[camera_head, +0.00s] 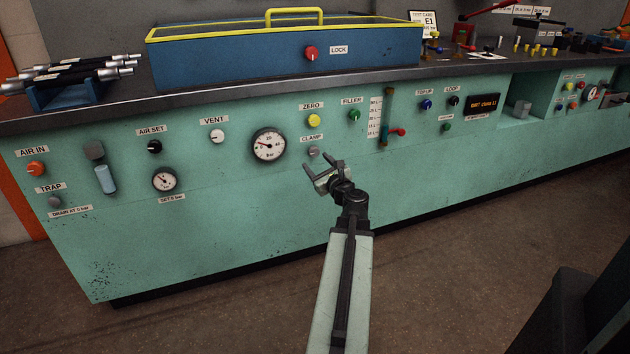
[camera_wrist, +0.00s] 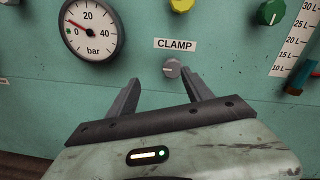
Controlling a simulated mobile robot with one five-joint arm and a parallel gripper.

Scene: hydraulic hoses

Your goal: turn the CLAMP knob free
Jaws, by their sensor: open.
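The CLAMP knob (camera_head: 313,152) is a small grey knob on the green front panel, just under its CLAMP label (camera_head: 312,138). In the wrist view the knob (camera_wrist: 172,68) shows a pale pointer mark on its face. My gripper (camera_head: 323,166) is open and empty in front of the panel, just below the knob. In the wrist view the knob lies beyond the gripper's fingertips (camera_wrist: 158,76), nearer the right finger than the left. I cannot tell whether the right fingertip touches the knob.
A pressure gauge (camera_head: 269,145) sits left of the CLAMP knob. The yellow ZERO knob (camera_head: 314,121) is above it, and the green FILLER knob (camera_head: 354,115) is to the upper right. A red-handled lever (camera_head: 397,132) sticks out farther right. The panel below is bare.

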